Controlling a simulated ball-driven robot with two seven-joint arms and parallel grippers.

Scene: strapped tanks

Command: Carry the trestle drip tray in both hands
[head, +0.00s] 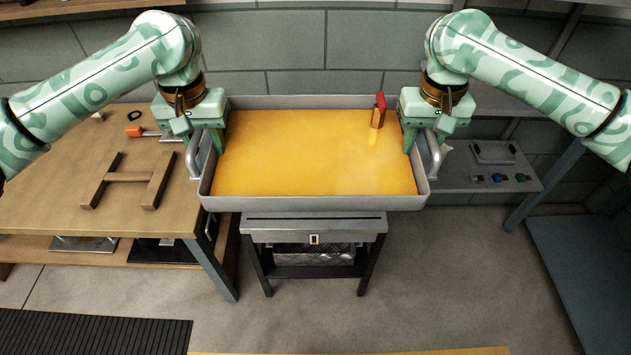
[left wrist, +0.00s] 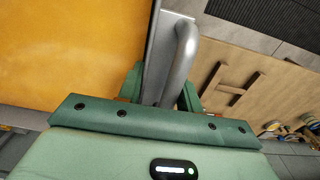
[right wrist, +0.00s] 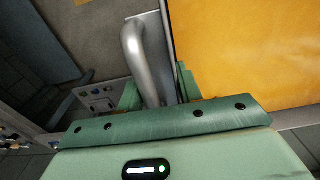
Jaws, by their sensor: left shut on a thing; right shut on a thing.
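The drip tray (head: 315,202) is a wide grey tray with a yellow-orange inside, held roughly level in the middle of the head view. A small brown bottle-like item with a red top (head: 378,112) stands in it near the back right. My left gripper (head: 192,150) is shut on the tray's left handle, a grey bar (left wrist: 180,62). My right gripper (head: 432,150) is shut on the right handle (right wrist: 138,58). The fingertips are partly hidden by the handles and gripper bodies.
A small metal stand (head: 313,228) is below the tray's front edge. A wooden workbench (head: 60,195) with a wooden frame (head: 130,180) is at left. A grey shelf (head: 500,180) with small items is at right. Floor (head: 400,300) in front is mostly clear.

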